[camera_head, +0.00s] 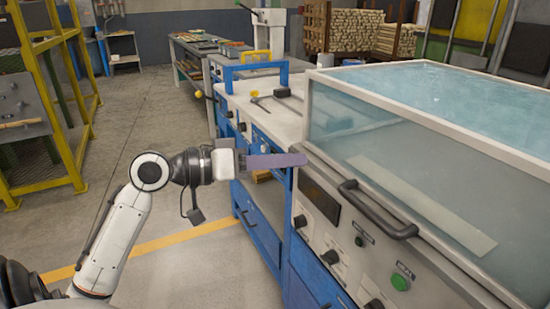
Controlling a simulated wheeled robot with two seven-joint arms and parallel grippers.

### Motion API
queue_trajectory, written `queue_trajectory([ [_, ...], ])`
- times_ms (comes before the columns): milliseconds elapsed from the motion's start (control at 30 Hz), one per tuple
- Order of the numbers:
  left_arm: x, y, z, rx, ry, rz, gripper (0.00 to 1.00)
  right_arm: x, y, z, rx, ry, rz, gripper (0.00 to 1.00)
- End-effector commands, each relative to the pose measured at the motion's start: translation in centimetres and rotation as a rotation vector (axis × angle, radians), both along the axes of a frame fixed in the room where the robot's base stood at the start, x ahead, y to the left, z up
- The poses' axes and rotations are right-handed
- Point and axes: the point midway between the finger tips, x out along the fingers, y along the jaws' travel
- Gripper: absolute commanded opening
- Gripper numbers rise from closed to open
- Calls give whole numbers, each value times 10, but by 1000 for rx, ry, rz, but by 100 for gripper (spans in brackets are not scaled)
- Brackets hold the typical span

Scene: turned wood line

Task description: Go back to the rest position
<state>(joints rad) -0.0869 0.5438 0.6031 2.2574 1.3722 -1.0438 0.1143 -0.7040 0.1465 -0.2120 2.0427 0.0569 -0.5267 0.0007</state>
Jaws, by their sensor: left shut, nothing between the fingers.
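My left arm comes in from the lower left and reaches across to the right. My left gripper (298,160) is at its end, with its long purple-grey fingers together and pointing right. It is shut and I see nothing held. The fingers show in front of the blue workbench (262,202) and the near left corner of the machine with a clear cover (400,150). I cannot tell whether they touch it. My right gripper is not in view.
The machine has a black handle (378,212), knobs and a green button (400,282) on its front. Small tools lie on the bench top (285,112). A yellow rack (75,100) stands at the left. The concrete floor (145,110) between is clear.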

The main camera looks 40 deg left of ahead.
Motion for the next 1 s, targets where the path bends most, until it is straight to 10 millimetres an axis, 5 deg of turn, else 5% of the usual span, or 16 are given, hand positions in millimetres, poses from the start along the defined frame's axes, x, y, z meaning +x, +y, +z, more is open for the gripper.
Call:
queue_trajectory([
  [233,-22,11,5,1,-1,0,0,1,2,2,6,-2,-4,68],
  [533,-23,12,5,0,0,2,0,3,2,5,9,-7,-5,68],
  [633,-17,14,-12,3,33,27,0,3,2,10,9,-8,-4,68],
  [733,-7,15,-56,24,113,81,0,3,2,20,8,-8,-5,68],
  [833,-5,8,-126,83,225,145,0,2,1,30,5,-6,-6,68],
  [1000,-43,-32,-244,260,387,177,0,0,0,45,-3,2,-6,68],
])
